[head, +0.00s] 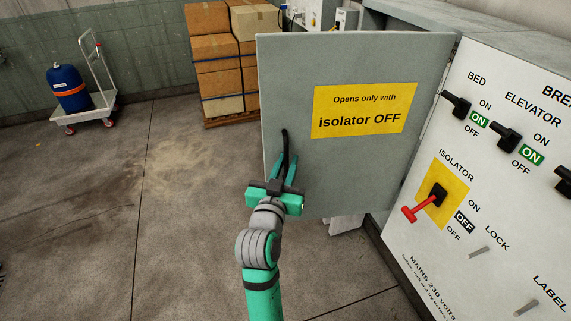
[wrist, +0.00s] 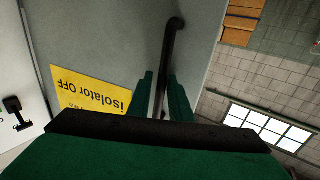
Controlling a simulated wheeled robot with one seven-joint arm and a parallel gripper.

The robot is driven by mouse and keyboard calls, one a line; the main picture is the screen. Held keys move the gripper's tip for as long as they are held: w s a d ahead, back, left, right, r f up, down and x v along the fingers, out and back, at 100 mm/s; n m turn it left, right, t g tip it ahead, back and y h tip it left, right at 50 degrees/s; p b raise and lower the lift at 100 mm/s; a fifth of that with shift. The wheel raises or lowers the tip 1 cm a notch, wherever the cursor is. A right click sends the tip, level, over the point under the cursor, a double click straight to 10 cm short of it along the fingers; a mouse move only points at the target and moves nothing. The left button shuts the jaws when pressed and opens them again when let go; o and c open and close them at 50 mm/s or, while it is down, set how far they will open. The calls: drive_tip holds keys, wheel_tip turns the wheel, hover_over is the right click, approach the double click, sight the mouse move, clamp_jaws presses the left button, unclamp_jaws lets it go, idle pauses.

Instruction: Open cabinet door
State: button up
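The grey cabinet door (head: 300,75) stands swung out wide from the cabinet, with a yellow sign (head: 365,110) reading "Opens only with isolator OFF". Its black bar handle (head: 284,140) is near the free left edge. My gripper (head: 284,172) has its green fingers on either side of the handle and appears shut on it. In the wrist view the handle (wrist: 172,45) runs up between the two fingers (wrist: 163,90). The exact finger contact is partly hidden. The red isolator lever (head: 418,208) is on the white panel, with a dark OFF marker beside it.
The white panel (head: 500,190) holds black breaker switches, two showing green ON markers. Strapped boxes (head: 220,60) stand behind the door. A trolley (head: 95,105) with a blue drum (head: 69,88) is at the far left. The floor (head: 150,220) left of my arm is clear.

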drive_tip(key=shift+s, duration=0.3)
drive_tip(key=s+a, duration=0.2)
drive_tip(key=s, duration=0.8)
